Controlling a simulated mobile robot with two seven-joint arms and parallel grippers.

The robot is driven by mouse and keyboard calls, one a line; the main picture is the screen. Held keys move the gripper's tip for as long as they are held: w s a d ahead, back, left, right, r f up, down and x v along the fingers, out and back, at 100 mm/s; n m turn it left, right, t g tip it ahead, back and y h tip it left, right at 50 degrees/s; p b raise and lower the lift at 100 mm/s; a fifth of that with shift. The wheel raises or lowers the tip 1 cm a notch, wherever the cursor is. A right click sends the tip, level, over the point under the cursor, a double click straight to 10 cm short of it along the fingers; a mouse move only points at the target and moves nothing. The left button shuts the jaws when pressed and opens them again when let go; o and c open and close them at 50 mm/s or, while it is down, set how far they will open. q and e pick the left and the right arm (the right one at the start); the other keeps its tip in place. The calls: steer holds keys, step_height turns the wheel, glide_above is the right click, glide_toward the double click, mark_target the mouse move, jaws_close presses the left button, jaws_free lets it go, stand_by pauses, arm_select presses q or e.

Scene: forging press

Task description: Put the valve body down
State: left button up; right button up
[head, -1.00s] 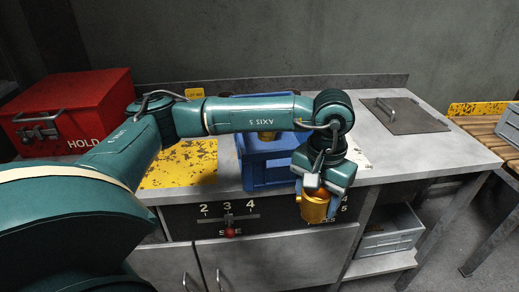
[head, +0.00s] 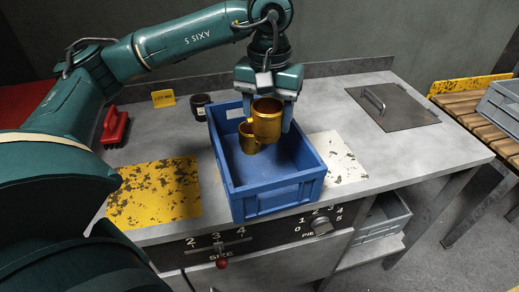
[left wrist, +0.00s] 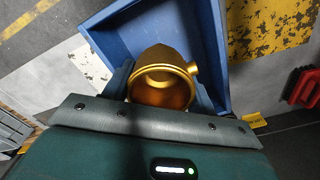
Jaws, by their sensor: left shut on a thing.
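The gold valve body (head: 267,122) is held upright between the fingers of my left gripper (head: 266,108), over the blue bin (head: 272,201). It also shows in the left wrist view (left wrist: 163,90), with an open round end and a short side stub. A smaller gold round part (head: 248,136) shows at its lower left in the head view. I cannot tell whether that is its side branch or a second piece in the bin. I cannot see the valve body touching the bin floor. My right gripper is not in view.
A dark cup (head: 200,107) stands behind the bin's left side. A yellow worn patch (head: 155,193) lies left, a white one (head: 340,158) right. A hatch plate with a handle (head: 393,107) lies at the back right. The grey bench top (head: 400,160) right of the bin is clear.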

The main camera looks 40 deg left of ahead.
arm_select(q)
steer(key=f, duration=0.3)
steer(key=shift+w+a+f, duration=0.15)
steer(key=shift+w+a, duration=0.05)
steer(key=shift+w, duration=0.05)
glide_toward(266, 167)
steer(key=s+d, duration=0.1)
steer(key=s, duration=0.1)
steer(key=s+d, duration=0.1)
steer(key=shift+s+d+f, duration=0.2)
steer(key=shift+s, duration=0.15)
step_height(266, 167, down, 4)
steer(key=shift+f, duration=0.1)
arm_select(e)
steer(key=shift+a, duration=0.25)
arm_select(q)
steer(key=shift+f, duration=0.1)
steer(key=shift+f, duration=0.15)
steer(key=o, duration=1.3)
steer(key=shift+c, duration=0.2)
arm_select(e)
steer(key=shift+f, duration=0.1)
